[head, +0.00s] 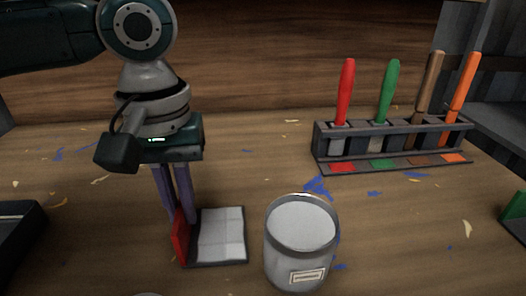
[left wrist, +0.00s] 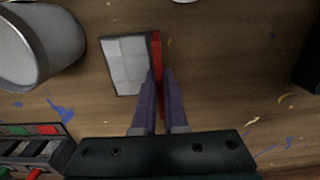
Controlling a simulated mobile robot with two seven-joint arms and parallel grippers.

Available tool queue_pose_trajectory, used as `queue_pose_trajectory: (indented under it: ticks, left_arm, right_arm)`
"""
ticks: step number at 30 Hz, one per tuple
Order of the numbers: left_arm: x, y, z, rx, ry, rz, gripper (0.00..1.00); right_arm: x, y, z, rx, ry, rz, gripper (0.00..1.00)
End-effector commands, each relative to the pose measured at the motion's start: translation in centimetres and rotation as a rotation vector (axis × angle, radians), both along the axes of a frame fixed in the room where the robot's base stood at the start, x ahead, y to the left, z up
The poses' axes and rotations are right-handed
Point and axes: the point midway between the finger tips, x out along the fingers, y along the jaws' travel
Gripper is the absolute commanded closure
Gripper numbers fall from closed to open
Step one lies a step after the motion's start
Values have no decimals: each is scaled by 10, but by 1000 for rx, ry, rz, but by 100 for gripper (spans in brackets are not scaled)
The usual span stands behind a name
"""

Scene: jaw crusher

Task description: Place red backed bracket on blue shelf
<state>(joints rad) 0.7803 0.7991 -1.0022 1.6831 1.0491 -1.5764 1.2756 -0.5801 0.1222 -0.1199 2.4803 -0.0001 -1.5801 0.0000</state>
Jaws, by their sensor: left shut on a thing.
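The red backed bracket (head: 222,236) has an upright red back plate and a flat pale grey base plate with a dark edge. It stands upright on or just above the table, left of centre in the head view. It also shows in the left wrist view (left wrist: 126,66). My left gripper (head: 182,217) points down and is shut on the red back plate, with one purple finger on each side in the left wrist view (left wrist: 159,75). My right gripper is not in view. No blue shelf can be made out in either view.
A grey metal can (head: 301,248) stands close to the right of the bracket. A rack (head: 390,145) of tools with red, green, brown and orange handles stands at the back right. A dark tray (head: 18,240) is at the left edge. Paint flecks and shavings lie on the wooden table.

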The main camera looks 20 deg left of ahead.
Motion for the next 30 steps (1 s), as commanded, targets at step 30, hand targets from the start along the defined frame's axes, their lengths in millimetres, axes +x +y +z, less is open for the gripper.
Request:
queue_pose_trajectory:
  ticks: [30]
  left_arm:
    - [1, 0, 26, -2, -5, -1, 60]
  right_arm:
    - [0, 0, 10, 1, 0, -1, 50]
